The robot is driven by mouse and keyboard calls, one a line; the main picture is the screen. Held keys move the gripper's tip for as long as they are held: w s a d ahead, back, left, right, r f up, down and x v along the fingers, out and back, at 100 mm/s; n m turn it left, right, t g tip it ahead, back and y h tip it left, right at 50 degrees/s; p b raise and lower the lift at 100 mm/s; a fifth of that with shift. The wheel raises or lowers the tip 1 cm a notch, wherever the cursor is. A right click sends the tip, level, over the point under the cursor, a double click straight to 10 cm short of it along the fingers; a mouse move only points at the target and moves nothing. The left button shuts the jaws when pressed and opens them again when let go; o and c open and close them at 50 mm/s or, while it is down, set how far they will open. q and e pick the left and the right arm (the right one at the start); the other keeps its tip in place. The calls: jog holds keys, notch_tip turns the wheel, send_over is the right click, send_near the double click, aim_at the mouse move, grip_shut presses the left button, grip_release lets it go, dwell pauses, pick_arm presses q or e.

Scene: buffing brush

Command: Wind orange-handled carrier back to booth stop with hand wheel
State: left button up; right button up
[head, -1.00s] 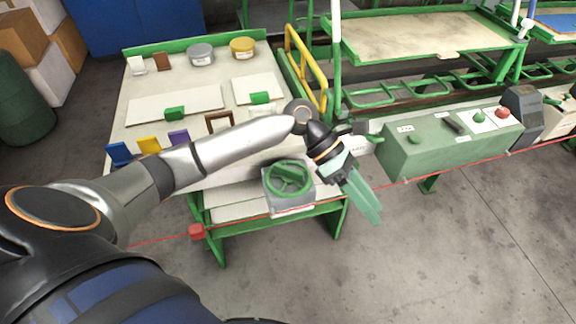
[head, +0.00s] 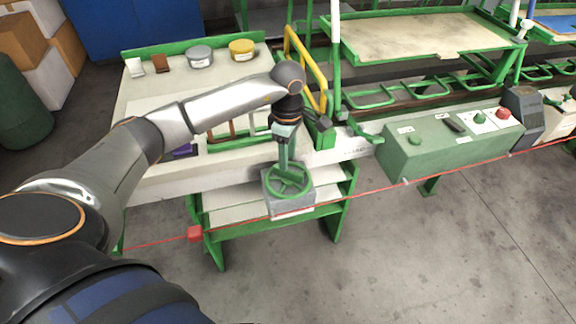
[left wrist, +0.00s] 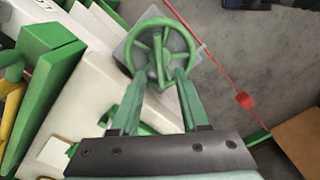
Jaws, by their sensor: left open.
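The green hand wheel (head: 288,182) sits on a grey box at the front edge of the bench; it also shows at the top of the left wrist view (left wrist: 134,48). My left gripper (head: 285,168) points down over the wheel. In the left wrist view its two fingers (left wrist: 160,75) are open, with their tips at the near side of the wheel, one to each side of its middle. I cannot tell whether they touch the rim. My right gripper is not in view.
A red cord with a red block (head: 194,234) runs across the front of the bench. A green control box (head: 450,140) with buttons stands to the right. A yellow rail (head: 306,65) rises behind my arm. Tins (head: 242,49) stand at the bench's back. The floor in front is clear.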

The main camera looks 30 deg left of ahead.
aim_at(288, 176)
pick_arm(q)
jog(key=shift+f, duration=2.2)
jog(key=shift+c, duration=0.2)
grip_shut()
